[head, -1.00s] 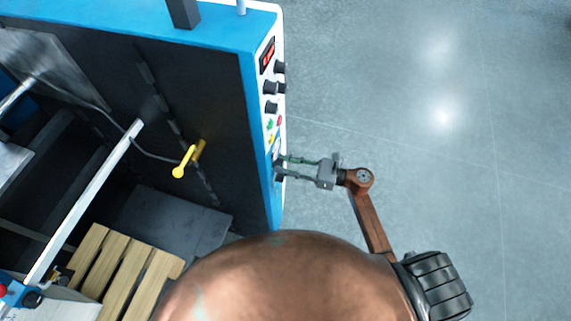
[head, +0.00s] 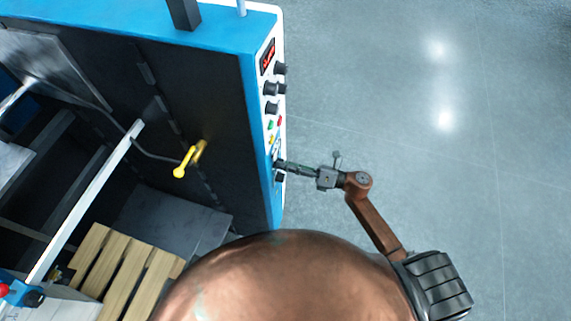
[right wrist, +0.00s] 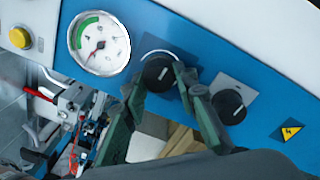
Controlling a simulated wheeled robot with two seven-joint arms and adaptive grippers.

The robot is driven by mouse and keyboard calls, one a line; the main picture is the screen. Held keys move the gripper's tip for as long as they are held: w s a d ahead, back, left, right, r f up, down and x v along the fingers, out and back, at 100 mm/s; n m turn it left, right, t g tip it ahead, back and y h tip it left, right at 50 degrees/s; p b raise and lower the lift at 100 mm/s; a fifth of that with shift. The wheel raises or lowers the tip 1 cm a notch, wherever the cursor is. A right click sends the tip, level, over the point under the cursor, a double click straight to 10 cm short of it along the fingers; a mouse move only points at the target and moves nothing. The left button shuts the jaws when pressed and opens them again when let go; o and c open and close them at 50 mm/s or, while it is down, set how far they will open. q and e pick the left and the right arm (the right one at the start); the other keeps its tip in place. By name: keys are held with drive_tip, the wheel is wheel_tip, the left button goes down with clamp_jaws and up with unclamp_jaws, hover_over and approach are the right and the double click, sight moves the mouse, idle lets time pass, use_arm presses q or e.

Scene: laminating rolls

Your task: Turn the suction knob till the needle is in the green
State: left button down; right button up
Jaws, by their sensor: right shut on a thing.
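The suction knob (right wrist: 158,72) is a black dial with a white mark on the blue panel, and sits between my right fingertips in the right wrist view. My right gripper (right wrist: 160,82) is shut on it, and in the head view it (head: 281,165) meets the panel's edge from the right. The round gauge (right wrist: 98,43) is left of the knob in the right wrist view. Its green band (right wrist: 84,30) is at upper left. The reddish needle appears to point to the lower left, outside the green. My left gripper is not in view.
A second black knob (right wrist: 229,105) sits close to the right finger in the right wrist view. A yellow button (right wrist: 20,38) is at far left. In the head view, more black knobs (head: 271,88) are farther up the panel. The floor (head: 430,200) to the right is clear.

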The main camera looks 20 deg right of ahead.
drive_tip(key=m+p, duration=0.5)
drive_tip(key=m, duration=0.6)
drive_tip(key=shift+r+t, duration=0.1)
drive_tip(key=shift+t, duration=0.3)
drive_tip(key=shift+m, duration=0.3)
drive_tip(key=o, duration=1.2)
drive_tip(key=shift+c, duration=0.2)
drive_tip(key=shift+s, duration=0.1)
drive_tip(key=r+v, duration=0.1)
drive_tip(key=v, duration=1)
drive_tip(key=shift+s+d+f, duration=0.25)
drive_tip(key=shift+d+f, duration=0.1)
drive_tip(key=shift+f, duration=0.15)
